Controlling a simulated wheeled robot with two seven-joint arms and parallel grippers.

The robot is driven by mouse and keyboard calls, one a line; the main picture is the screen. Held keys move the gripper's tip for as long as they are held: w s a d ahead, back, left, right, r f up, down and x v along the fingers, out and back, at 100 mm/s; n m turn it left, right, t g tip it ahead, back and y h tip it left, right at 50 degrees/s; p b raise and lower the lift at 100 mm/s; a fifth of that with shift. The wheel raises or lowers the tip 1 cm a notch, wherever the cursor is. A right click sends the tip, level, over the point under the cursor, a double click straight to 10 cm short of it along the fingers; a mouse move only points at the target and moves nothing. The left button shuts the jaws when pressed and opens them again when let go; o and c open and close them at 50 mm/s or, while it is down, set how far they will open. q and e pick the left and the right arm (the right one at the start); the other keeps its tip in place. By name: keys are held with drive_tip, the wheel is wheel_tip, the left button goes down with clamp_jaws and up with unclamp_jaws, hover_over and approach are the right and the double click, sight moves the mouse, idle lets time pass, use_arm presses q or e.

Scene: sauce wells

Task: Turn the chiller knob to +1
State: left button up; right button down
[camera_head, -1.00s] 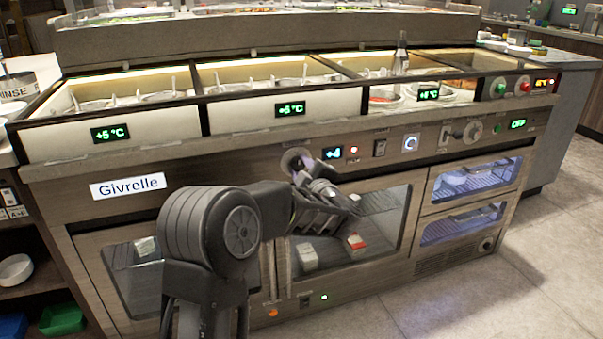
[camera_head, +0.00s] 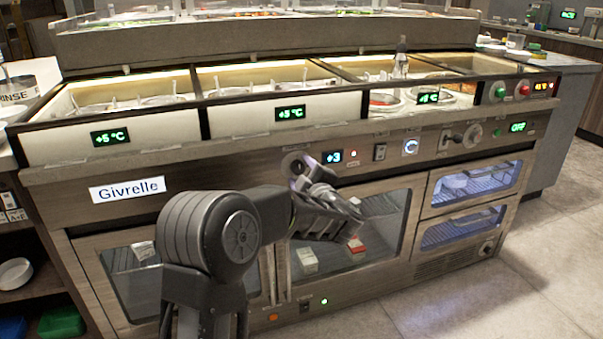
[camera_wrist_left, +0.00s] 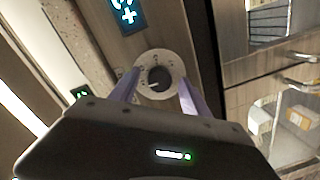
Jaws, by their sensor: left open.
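The chiller knob (camera_head: 292,161) is a dark round knob on a pale dial plate on the counter's front panel. The display (camera_head: 332,156) to its right reads +3. In the left wrist view the knob (camera_wrist_left: 158,76) sits between the two purple-tinted fingers, and the display (camera_wrist_left: 126,12) shows beyond it, partly cut off. My left gripper (camera_head: 300,172) is open at the knob, with its fingertips on either side of it. I cannot tell whether the fingers touch it. My right gripper is not in view.
A rocker switch (camera_head: 380,151) and a lit round dial (camera_head: 411,146) lie further right on the panel. Below are glass doors (camera_head: 385,215) and two lit drawers (camera_head: 465,184). Sauce wells run along the top, with +5 °C displays (camera_head: 290,113). The floor at right is clear.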

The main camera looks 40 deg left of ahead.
use_arm(q)
drive_tip(key=p+v, duration=0.2)
drive_tip(key=v, duration=0.5)
drive_tip(key=shift+s+d, duration=0.2)
drive_tip(key=shift+d, duration=0.15)
